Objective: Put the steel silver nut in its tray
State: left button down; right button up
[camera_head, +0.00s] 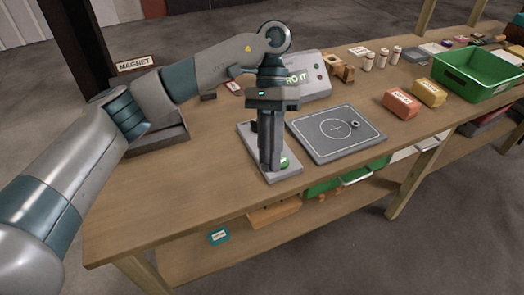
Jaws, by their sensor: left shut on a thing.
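A small ring-shaped piece (355,124), which looks like the nut, lies on a dark square plate (322,149) with a white circle drawn on it. My left gripper (270,168) points down over a light grey base plate (285,177), left of the dark plate. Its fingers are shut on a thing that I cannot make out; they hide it. A green round spot (284,162) shows on the base plate beside the fingertips. A dark tray (172,137) stands at the back left by a MAGNET sign (134,63), partly behind my left arm. My right gripper is not in view.
A green bin (457,82) stands at the right. A red block (401,103) and a yellow block (429,92) lie near it. The table's front left is clear.

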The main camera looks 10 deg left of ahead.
pick_arm(q)
jog(key=shift+w+d+f+m+y, duration=0.35)
jog(key=shift+w+d+f+m, duration=0.25)
jog(key=shift+f, duration=0.15)
jog(key=shift+w+d+f+m+y, duration=0.35)
jog(key=shift+w+d+f+m, duration=0.15)
jog(key=shift+f, duration=0.2)
jog(key=shift+a, duration=0.1)
jog(key=s+a+r+n+t+h, duration=0.1)
jog(key=s+a+r+n+h, duration=0.3)
jog(key=s+a+r+n, duration=0.3)
notch_tip(320, 180, up, 5)
jog(key=shift+a+n+h, duration=0.3)
jog(key=shift+a+n, duration=0.2)
jog(key=shift+a, duration=0.2)
jog(key=w+d+n+t+h, duration=0.2)
jog(key=w+d+n, duration=0.2)
jog(key=w+d, duration=0.5)
jog(key=shift+w+d+n, duration=0.25)
jog(key=shift+d+n, duration=0.05)
jog(key=shift+d, duration=0.5)
